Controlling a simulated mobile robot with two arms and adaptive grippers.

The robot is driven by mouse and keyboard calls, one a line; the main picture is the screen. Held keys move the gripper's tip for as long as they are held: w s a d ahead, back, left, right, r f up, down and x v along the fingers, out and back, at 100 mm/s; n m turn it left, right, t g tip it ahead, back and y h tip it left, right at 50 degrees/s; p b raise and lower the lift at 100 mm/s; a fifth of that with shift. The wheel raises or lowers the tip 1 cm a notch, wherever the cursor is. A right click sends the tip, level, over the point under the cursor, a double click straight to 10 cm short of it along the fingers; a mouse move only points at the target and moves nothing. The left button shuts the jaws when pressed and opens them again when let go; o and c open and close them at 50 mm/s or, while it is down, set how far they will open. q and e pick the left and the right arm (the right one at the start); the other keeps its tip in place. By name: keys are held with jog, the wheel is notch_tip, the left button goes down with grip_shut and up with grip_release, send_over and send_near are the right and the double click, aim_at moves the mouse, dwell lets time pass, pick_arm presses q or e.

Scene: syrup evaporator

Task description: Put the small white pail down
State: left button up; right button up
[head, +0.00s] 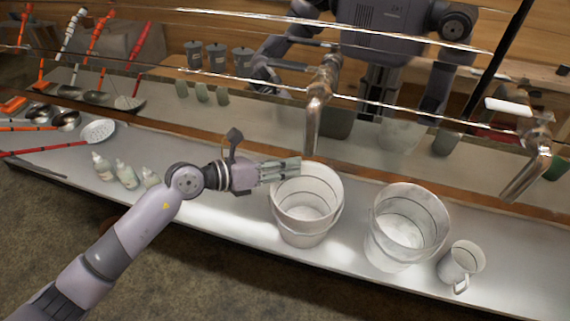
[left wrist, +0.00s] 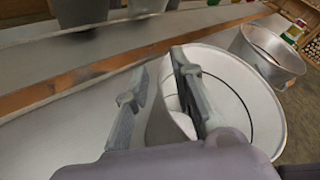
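A small white pail (head: 305,222) stands upright on the pale counter ledge (head: 225,215) in the head view. My left gripper (head: 298,168) is at its left far rim. In the left wrist view the fingers of my left gripper (left wrist: 160,64) are spread apart. One finger is outside the pail (left wrist: 258,100) and one is over its inside, with the rim between them. A visible gap shows beside the wall, so the gripper is open around the rim. My right gripper does not show in either view.
A second white pail (head: 395,245) stands close to the right, with a white jug (head: 460,262) beyond it. Metal taps (head: 317,105) hang behind the pails. The ledge's front edge is near.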

pick_arm(q)
jog(key=shift+o, duration=0.3)
jog(key=shift+r, duration=0.1)
jog(key=b+v, duration=0.2)
jog(key=v, duration=1)
jog(key=shift+r, duration=0.2)
